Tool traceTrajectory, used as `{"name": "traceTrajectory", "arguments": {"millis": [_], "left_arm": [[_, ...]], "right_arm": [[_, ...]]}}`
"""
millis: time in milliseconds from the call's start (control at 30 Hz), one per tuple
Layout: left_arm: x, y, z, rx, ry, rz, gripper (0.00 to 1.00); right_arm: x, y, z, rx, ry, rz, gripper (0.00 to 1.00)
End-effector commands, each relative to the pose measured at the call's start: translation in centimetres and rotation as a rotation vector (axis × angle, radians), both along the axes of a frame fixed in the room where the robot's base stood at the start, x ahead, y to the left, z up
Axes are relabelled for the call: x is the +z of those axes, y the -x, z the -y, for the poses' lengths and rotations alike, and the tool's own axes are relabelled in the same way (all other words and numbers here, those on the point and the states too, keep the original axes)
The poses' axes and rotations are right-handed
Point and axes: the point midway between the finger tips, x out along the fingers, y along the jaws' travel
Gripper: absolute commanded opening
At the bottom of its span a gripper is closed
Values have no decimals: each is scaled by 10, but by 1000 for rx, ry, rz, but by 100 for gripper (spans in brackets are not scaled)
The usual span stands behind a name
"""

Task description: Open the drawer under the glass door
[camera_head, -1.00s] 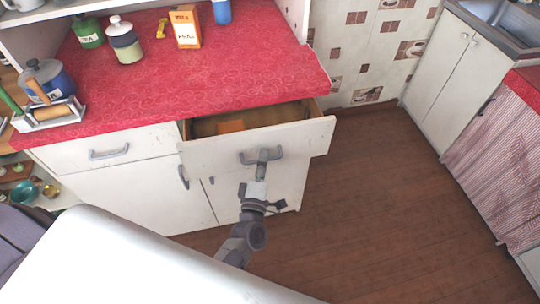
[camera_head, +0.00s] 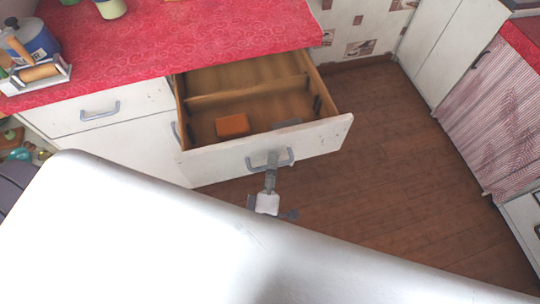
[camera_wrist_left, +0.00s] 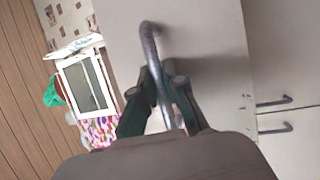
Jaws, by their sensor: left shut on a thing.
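The white drawer (camera_head: 225,165) stands well out from the counter, with its wooden inside showing. An orange block (camera_head: 232,125) and a greyish item (camera_head: 287,124) lie in it, near a wooden divider (camera_head: 245,90). My left gripper (camera_head: 271,160) is shut on the drawer's grey bar handle (camera_head: 252,165). In the left wrist view, the fingers (camera_wrist_left: 160,92) close around the handle (camera_wrist_left: 150,45). No glass door shows clearly above the drawer. My right gripper is not in view.
A shut drawer (camera_head: 100,117) sits to the left, under the red countertop (camera_head: 190,40). A rolling pin (camera_head: 38,72) and a blue jar (camera_head: 35,42) stand on top. Brown floor (camera_head: 400,170) is clear to the right. A curtained counter (camera_head: 500,115) stands far right.

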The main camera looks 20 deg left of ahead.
Motion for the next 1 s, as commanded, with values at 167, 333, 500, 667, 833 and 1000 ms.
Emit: {"name": "traceTrajectory", "arguments": {"millis": [167, 333, 500, 667, 833, 1000], "left_arm": [[-1, 1, 0, 1, 1, -2, 0], [-1, 1, 0, 1, 1, -2, 12], [-1, 1, 0, 1, 1, -2, 37], [0, 1, 0, 0, 0, -1, 37], [-1, 3, 1, 0, 0, -2, 37], [-6, 25, 5, -2, 2, -5, 37]], "right_arm": [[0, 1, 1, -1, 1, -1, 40], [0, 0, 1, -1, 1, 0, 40], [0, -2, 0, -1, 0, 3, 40], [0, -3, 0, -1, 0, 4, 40], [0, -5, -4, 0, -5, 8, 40], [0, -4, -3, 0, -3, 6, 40]]}}
